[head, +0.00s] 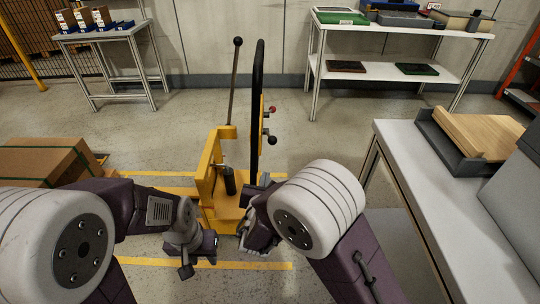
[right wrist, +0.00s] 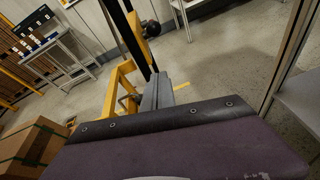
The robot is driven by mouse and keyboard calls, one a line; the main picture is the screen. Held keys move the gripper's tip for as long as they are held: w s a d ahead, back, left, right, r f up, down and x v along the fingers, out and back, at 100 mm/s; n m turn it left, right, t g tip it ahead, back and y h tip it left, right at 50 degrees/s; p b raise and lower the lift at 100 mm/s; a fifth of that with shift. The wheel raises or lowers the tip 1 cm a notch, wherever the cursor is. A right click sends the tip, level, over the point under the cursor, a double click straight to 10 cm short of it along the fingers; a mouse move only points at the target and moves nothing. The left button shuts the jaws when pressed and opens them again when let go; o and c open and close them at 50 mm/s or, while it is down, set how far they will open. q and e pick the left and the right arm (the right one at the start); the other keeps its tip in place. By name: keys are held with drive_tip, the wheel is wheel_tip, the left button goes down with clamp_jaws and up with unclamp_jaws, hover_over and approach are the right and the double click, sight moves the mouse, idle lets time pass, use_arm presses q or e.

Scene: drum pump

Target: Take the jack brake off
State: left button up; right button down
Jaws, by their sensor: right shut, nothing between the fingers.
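The yellow jack (head: 212,165) stands on the floor ahead of me. It has a long thin lever (head: 234,80) with a black ball on top and a tall black handle or wheel seen edge-on (head: 258,85). Beside that are a red knob (head: 272,109) and a black knob (head: 270,141). I cannot tell which part is the brake. My right gripper (head: 249,238) is shut and empty, low in front of the jack; it also shows in the right wrist view (right wrist: 155,92). My left gripper (head: 196,257) is low at the jack's front left; its fingers are unclear.
A cardboard box (head: 42,161) with green straps is at left. A grey workbench (head: 400,150) with a wooden board in a tray is at right. A small table (head: 100,36) and a shelf (head: 400,50) stand behind. Yellow lines mark the floor, which is open behind the jack.

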drive_tip(key=w+d+b, duration=0.1)
drive_tip(key=w+b, duration=0.2)
drive_tip(key=w, duration=0.8)
drive_tip(key=shift+w+d+r, duration=0.15)
drive_tip(key=shift+w+d, duration=0.05)
drive_tip(key=shift+w, duration=0.1)
